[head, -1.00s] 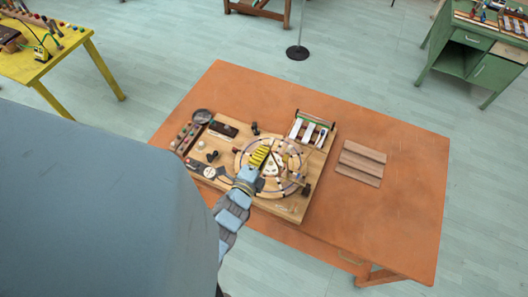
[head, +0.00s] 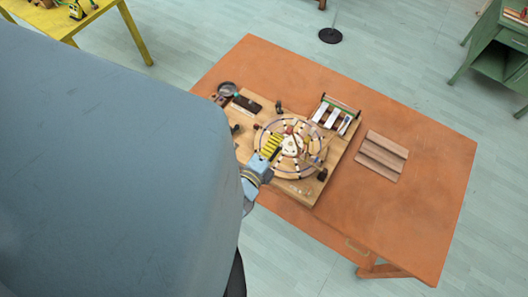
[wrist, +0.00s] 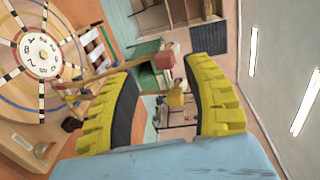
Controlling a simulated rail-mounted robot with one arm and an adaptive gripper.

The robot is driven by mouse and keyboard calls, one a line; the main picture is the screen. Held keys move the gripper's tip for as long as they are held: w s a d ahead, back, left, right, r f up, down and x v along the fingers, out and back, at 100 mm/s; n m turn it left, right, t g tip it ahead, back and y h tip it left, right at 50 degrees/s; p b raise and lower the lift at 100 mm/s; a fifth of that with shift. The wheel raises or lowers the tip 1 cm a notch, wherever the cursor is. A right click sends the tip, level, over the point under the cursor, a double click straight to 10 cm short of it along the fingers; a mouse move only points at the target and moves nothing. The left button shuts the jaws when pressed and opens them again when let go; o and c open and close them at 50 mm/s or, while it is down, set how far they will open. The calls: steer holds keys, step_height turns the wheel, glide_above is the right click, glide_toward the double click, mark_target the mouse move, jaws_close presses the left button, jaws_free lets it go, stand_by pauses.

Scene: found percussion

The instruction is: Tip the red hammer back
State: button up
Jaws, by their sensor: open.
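The red hammer (wrist: 165,60) shows in the wrist view as a red head on a wooden handle that reaches left toward the numbered dial (wrist: 38,55). A yellow hammer head (wrist: 176,97) is on a second handle just below it. My gripper (wrist: 163,72) is open, its yellow padded fingers on either side of the red head in the picture; contact cannot be told. In the head view my gripper (head: 270,147) is over the left part of the round dial (head: 292,145). The red hammer is too small there to make out surely.
The wooden board (head: 295,191) lies on the orange table (head: 425,200). White bars in a frame (head: 333,115) stand at its back right. A ridged wooden piece (head: 381,155) lies farther right. The table's right side is clear.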

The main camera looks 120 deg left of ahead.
steer(key=d, duration=0.7)
steer(key=shift+s+r, duration=0.2)
steer(key=shift+s, duration=0.25)
stand_by(0.7)
